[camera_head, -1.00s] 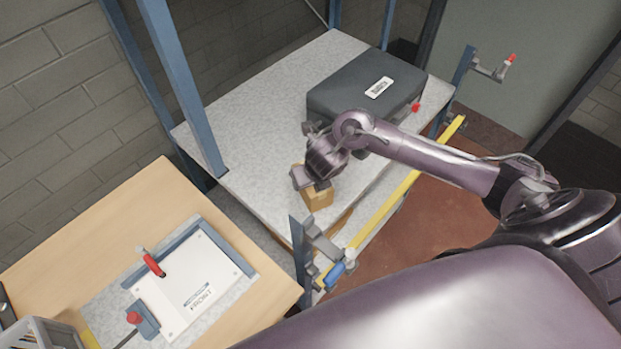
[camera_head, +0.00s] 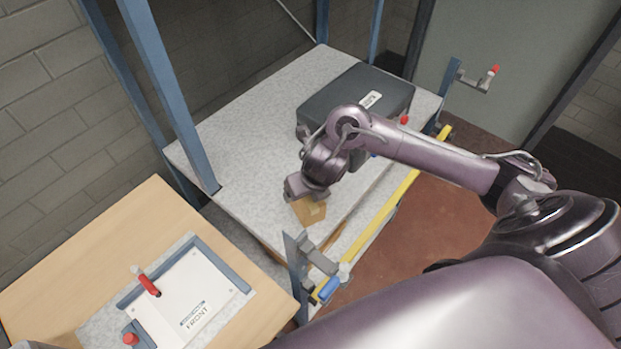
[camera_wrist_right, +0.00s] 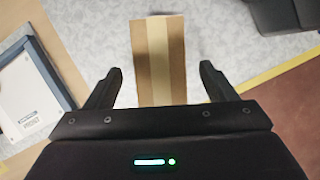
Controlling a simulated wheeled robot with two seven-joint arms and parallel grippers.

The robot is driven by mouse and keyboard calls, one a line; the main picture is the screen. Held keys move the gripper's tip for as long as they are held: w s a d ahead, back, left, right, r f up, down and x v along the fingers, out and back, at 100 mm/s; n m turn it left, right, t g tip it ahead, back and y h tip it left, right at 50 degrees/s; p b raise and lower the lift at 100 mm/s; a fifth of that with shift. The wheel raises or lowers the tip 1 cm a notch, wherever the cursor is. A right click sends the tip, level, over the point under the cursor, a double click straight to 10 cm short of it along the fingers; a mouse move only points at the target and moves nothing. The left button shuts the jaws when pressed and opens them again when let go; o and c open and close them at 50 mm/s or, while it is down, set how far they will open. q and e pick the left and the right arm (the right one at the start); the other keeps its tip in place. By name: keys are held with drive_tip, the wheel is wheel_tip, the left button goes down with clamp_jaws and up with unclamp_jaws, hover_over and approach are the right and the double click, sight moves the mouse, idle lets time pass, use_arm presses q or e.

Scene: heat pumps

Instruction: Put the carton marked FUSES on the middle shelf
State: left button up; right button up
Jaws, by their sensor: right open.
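A small brown carton (camera_head: 311,212) sits on a grey speckled shelf (camera_head: 240,130) near its front edge. In the right wrist view the carton (camera_wrist_right: 177,50) shows a paler tape strip down its middle. No FUSES marking is readable. My right gripper (camera_head: 303,192) is just above the carton and hides part of it. In the wrist view its open fingers (camera_wrist_right: 160,73) stand apart on either side of the carton's near part, with gaps on both sides. Which level of the rack this shelf is, I cannot tell. My left gripper is not in view.
A dark grey case (camera_head: 340,92) with a white label stands behind the carton. Blue posts (camera_head: 168,95) rise at the shelf's left. A yellow rail (camera_head: 385,210) runs along the front. A wooden bench (camera_head: 110,235) with a white panel (camera_head: 190,300) is at left.

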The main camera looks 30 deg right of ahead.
drive_tip(key=p+v, duration=0.2)
drive_tip(key=v, duration=0.3)
drive_tip(key=shift+w+r, duration=0.15)
drive_tip(key=shift+s+r, duration=0.25)
drive_tip(key=shift+s+f, duration=0.1)
